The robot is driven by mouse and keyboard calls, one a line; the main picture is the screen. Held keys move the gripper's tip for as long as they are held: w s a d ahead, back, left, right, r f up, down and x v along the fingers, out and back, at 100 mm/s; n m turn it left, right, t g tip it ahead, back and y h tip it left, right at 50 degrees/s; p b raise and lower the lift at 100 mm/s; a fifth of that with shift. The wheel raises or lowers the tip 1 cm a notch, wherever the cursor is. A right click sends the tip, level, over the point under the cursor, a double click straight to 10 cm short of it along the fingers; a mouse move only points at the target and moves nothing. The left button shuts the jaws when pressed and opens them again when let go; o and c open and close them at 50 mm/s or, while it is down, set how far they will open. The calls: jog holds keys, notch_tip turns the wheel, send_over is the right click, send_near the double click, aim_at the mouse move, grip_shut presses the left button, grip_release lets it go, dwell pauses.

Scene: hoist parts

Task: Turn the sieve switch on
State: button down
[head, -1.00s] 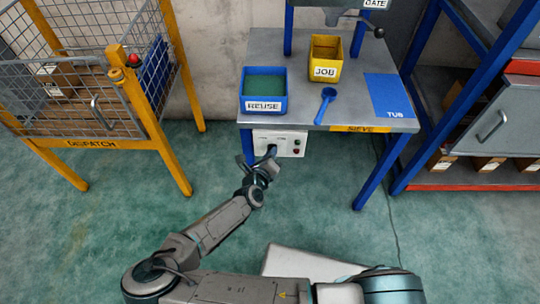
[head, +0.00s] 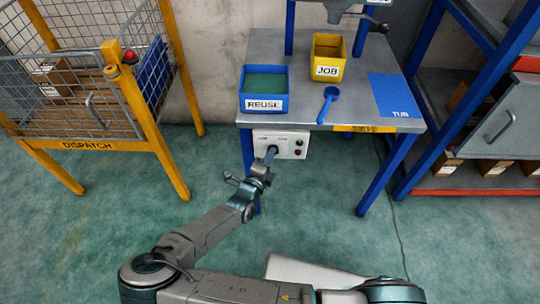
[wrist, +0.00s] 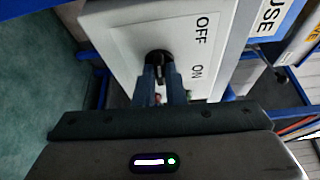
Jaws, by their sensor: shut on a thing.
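The sieve switch is a black rotary knob (wrist: 158,57) on a white panel (wrist: 118,37) marked OFF and ON. In the head view the panel (head: 289,147) hangs under the front edge of the sieve table (head: 300,116), and the fingers mostly hide the knob. My gripper (wrist: 161,74) is shut on the knob, with one blue-grey finger on each side of it. In the head view my gripper (head: 270,154) reaches up to the panel from below. Which mark the knob points to I cannot tell.
A yellow DISPATCH cage (head: 90,145) stands left, a blue-framed rack (head: 416,110) right.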

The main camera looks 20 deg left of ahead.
jog(key=shift+w+f+n+t+y+p, duration=0.15)
jog(key=shift+n+t+p, duration=0.35)
jog(key=shift+n, duration=1.2)
jog(key=shift+s+f+n+t+y+p, duration=0.15)
jog(key=shift+n+t, duration=0.55)
jog(key=shift+n, duration=1)
jog(key=shift+w+r, duration=0.1)
jog(key=shift+r, duration=0.05)
jog(key=c, duration=1.5)
grip_release()
jog(key=shift+d, duration=0.1)
jog(key=v, duration=1.3)
jog(key=shift+s+f, duration=0.3)
jog(key=shift+s, duration=0.05)
